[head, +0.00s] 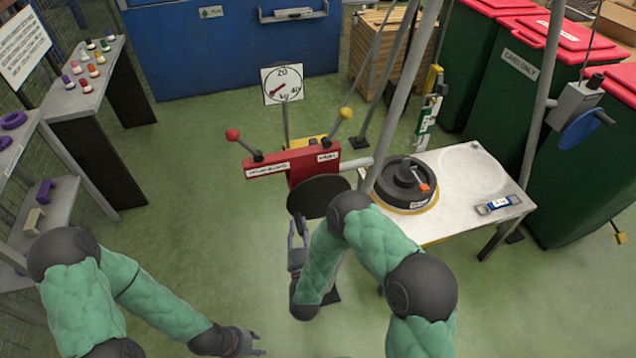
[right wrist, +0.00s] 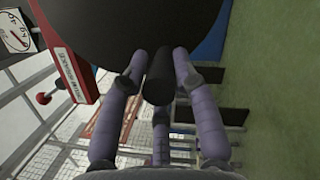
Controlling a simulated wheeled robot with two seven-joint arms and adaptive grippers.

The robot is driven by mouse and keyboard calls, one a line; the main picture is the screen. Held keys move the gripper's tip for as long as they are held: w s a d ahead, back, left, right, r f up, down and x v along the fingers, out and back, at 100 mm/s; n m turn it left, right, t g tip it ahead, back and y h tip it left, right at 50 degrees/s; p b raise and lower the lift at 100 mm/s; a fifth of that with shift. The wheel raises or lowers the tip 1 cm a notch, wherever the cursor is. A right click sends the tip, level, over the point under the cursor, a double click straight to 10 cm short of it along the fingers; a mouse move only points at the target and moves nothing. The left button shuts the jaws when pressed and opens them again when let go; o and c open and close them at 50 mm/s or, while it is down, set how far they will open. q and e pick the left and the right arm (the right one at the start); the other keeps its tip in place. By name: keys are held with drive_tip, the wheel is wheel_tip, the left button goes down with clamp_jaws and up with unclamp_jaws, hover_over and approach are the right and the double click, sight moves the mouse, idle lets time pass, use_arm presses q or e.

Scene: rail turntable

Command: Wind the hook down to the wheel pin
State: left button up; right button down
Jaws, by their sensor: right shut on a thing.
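The black wheel (head: 392,190) lies on the white table, with an orange-tipped pin (head: 423,187) standing on it. A slim green, white and yellow hanging piece (head: 429,112) is behind the wheel; its thin lower end looks like the hook, too small to be sure. A dark crank disc (head: 320,196) is on the front of the red unit (head: 292,164). My right gripper (head: 296,240) is shut on the crank's black handle (right wrist: 159,78), with fingers on both sides of it. My left gripper (head: 256,343) is open and empty at bottom, low over the floor.
The red unit has a red-knobbed lever (head: 232,134) and a yellow-knobbed lever (head: 345,112); a dial (head: 282,84) stands behind it. Grey poles rise around the table. Green floor is clear at left centre.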

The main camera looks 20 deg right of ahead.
drive_tip(key=shift+d, duration=0.35)
drive_tip(key=shift+d+f+n+t, duration=0.15)
drive_tip(key=shift+d+f+n, duration=0.2)
drive_tip(key=shift+n, duration=0.3)
drive_tip(key=shift+d+f+n+t, duration=0.2)
drive_tip(key=shift+f+n, duration=0.1)
drive_tip(key=shift+n, duration=0.35)
drive_tip(key=shift+w, duration=0.1)
drive_tip(key=c, duration=1.3)
unclamp_jaws()
drive_tip(key=o, duration=0.5)
drive_tip(key=shift+c, duration=0.2)
drive_tip(key=shift+a, duration=0.1)
